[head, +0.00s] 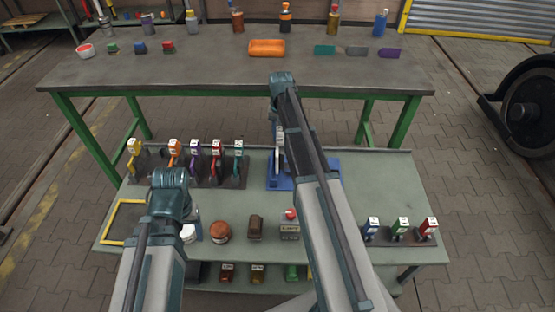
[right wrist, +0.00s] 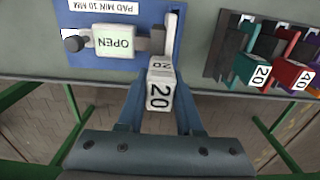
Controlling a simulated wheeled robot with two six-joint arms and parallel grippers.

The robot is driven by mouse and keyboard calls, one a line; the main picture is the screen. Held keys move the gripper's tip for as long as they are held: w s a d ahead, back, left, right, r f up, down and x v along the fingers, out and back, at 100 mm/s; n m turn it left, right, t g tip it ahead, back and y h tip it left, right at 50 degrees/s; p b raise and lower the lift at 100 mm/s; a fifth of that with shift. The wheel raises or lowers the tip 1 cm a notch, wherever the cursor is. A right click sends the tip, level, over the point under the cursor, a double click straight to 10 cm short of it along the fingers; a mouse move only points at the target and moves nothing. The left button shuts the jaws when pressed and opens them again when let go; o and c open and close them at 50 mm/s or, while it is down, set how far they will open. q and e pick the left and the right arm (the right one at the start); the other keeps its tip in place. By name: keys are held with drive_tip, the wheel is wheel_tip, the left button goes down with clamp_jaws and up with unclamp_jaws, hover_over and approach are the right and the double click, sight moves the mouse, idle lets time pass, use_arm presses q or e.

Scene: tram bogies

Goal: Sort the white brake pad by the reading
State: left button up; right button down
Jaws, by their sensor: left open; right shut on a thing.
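The white brake pad (right wrist: 160,90) has a block end marked 20, seen in the right wrist view. Its pale plate stands at the blue gauge (right wrist: 180,12); whether it rests in the slot is unclear. My right gripper (right wrist: 160,108) is shut on the block. In the head view the pad (head: 280,145) shows beside my right arm, which partly covers the blue gauge (head: 276,183). A plate on the gauge reads PAD MIN 10 MM, and a sign (right wrist: 114,41) reads OPEN. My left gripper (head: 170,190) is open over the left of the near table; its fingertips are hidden.
A rack of coloured, tagged pads (head: 196,165) stands left of the gauge. A smaller rack (head: 400,235) holds blue, green and red tagged items at right. A yellow frame (head: 122,222) marks the near table's left.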

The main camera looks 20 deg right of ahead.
sight(280, 130)
use_arm(q)
drive_tip(key=shift+r+p, duration=1.35)
drive_tip(key=shift+r, duration=0.15)
use_arm(e)
drive_tip(key=shift+r, duration=1.5)
use_arm(q)
drive_tip(key=shift+c, duration=0.4)
